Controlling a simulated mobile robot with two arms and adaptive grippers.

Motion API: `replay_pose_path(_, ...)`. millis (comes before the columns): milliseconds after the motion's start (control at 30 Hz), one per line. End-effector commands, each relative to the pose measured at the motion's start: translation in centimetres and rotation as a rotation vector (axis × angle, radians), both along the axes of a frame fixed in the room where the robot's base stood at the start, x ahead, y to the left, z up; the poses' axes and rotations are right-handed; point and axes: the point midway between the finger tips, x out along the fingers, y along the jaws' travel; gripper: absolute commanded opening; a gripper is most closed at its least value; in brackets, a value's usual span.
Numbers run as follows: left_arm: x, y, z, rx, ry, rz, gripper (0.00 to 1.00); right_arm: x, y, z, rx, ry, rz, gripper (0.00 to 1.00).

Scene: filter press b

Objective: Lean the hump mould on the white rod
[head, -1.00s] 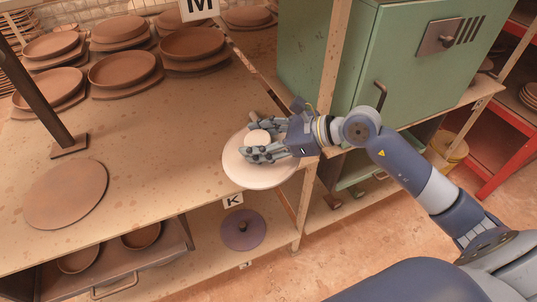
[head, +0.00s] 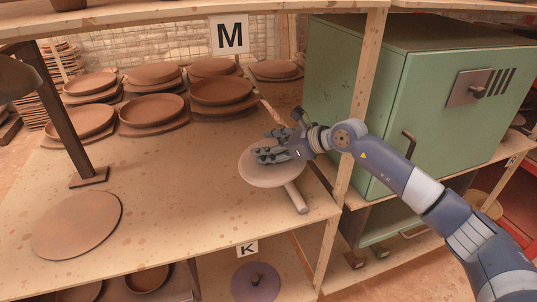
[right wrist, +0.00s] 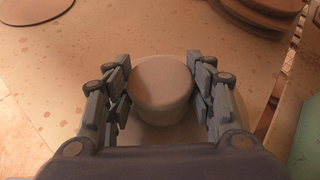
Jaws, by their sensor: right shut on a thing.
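The hump mould (head: 272,176) is a pale round disc with a thick round knob, near the front right corner of the wooden shelf. My right gripper (head: 270,157) is shut on the knob, which shows between its fingers in the right wrist view (right wrist: 160,88). The white rod (head: 297,198) is a pale round bar on the shelf. Its near end sticks out from under the mould toward the front right, and its far part is hidden. I cannot tell whether the mould touches the rod or the shelf. My left gripper is not in view.
Several brown plates (head: 151,107) stand stacked at the back, by the M sign (head: 229,36). A flat brown disc (head: 76,225) lies at the left. A wooden post (head: 357,110) and a green cabinet (head: 440,90) stand right. The middle of the shelf is clear.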

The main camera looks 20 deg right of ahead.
Motion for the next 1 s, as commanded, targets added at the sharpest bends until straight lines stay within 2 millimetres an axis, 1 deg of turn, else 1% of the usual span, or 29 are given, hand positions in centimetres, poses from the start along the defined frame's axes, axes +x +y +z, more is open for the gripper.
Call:
replay_pose_path(67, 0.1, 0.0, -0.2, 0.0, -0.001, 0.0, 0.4, 0.1, 0.0, 0.1, 0.003, -0.007, -0.001, 0.0)
replay_pose_path(267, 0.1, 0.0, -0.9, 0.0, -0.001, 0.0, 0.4, 0.1, 0.0, -1.1, 0.004, -0.006, 0.0, 0.0)
replay_pose_path(900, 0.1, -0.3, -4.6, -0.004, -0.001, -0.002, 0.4, 0.0, 0.0, -6.8, 0.004, -0.008, 0.001, 0.0)
replay_pose_path(1000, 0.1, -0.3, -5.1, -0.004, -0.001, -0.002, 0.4, 0.1, 0.1, -7.4, 0.004, -0.008, 0.001, 0.0)
